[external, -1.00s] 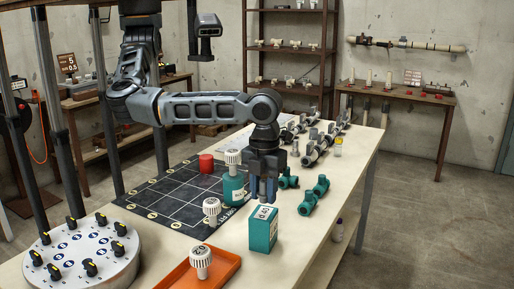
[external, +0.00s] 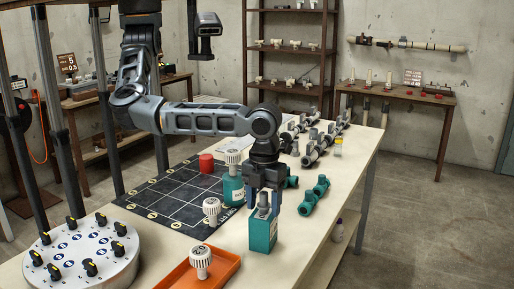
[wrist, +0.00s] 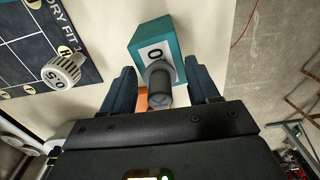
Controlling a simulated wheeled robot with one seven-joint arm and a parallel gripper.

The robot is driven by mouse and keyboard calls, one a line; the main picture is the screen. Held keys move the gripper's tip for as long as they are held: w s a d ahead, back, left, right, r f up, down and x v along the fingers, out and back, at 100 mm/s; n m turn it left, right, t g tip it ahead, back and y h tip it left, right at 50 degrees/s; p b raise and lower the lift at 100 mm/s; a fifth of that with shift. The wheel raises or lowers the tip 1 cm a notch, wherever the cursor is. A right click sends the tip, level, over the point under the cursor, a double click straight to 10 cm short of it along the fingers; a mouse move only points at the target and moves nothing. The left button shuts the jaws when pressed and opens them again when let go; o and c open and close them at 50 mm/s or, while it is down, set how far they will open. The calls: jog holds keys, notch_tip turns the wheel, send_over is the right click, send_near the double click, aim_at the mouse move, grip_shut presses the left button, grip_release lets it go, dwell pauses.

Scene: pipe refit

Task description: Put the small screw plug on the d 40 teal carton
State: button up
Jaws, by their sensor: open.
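The teal carton (external: 263,233) stands upright near the front right of the workbench. A small grey screw plug (external: 264,204) stands on its top; in the wrist view the plug (wrist: 159,84) sits over the carton's white label, partly covering its marking. My gripper (external: 264,204) is open just above the carton. In the wrist view its two fingers (wrist: 161,88) are on either side of the plug, with a gap on each side. The carton's top (wrist: 168,40) shows beyond the plug.
A white ribbed cap (external: 211,207) stands left of the carton, and another (external: 201,257) is in an orange tray (external: 222,278). Teal fittings (external: 313,195) lie to the right.

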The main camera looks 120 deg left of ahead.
aim_at(264, 193)
notch_tip(264, 193, up, 12)
jog(key=shift+r+b, duration=0.15)
jog(key=shift+b, duration=0.6)
